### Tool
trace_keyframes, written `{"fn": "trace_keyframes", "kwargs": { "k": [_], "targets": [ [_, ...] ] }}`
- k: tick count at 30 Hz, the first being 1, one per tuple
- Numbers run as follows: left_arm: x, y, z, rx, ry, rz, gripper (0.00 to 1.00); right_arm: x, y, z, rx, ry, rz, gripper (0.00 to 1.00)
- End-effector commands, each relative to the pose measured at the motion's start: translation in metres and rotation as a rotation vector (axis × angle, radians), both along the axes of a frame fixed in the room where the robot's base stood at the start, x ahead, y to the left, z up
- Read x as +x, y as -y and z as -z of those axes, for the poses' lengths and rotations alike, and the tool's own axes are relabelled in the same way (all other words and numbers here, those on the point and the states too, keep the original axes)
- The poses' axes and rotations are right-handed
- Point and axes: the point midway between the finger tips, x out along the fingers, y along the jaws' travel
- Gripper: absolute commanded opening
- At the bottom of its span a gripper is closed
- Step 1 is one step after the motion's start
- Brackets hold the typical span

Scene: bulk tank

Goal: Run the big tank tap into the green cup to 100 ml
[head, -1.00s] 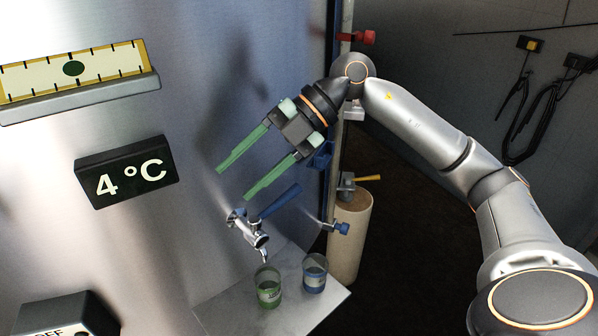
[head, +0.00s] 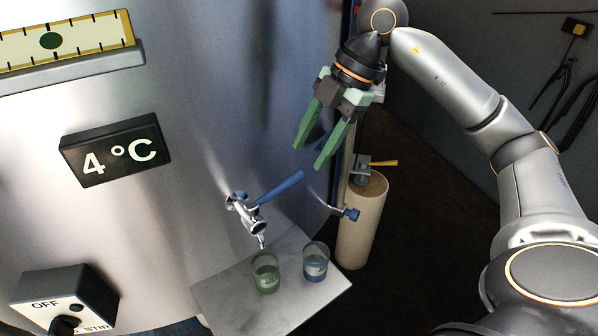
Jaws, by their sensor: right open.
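The big tank tap (head: 247,213) juts from the steel tank (head: 215,110), and its blue lever (head: 281,187) points up to the right. The green cup (head: 265,273) stands upright on the pale shelf (head: 232,304), below the tap's spout. The level inside the cup is too small to read. My right gripper (head: 311,154) is open and empty, above and to the right of the lever and apart from it. My left gripper is out of view.
A blue cup (head: 315,262) stands right of the green cup. A small blue-handled valve (head: 350,214) and a tan cylinder (head: 362,228) with a yellow lever stand farther right. A 4 °C display (head: 116,150) and an OFF/STIR switch box (head: 65,299) are on the left.

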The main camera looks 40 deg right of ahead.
Motion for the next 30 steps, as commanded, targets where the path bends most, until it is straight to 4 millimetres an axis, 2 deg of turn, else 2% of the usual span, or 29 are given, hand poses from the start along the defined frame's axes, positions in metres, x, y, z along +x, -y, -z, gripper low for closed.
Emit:
{"fn": "trace_keyframes", "kwargs": {
  "k": [1, 3, 9, 13, 21, 23, 30],
  "targets": [
    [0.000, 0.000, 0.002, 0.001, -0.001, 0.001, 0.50, 0.001, -0.005, 0.012, 0.000, -0.005, -0.004, 0.57],
    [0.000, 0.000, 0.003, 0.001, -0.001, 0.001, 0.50, 0.003, -0.010, 0.024, 0.000, -0.004, -0.003, 0.57],
    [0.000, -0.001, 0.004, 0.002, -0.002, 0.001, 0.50, 0.008, -0.021, 0.046, 0.001, -0.001, -0.003, 0.57],
    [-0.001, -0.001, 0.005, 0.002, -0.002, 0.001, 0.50, 0.009, -0.023, 0.053, 0.002, 0.000, -0.003, 0.57],
    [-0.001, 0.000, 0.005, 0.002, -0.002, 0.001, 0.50, 0.009, -0.024, 0.054, 0.001, 0.001, -0.003, 0.57],
    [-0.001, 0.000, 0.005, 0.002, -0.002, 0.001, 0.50, 0.009, -0.024, 0.054, 0.001, 0.001, -0.003, 0.53],
    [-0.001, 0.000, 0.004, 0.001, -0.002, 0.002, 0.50, 0.009, -0.024, 0.054, 0.001, 0.001, -0.003, 0.26]
  ]
}}
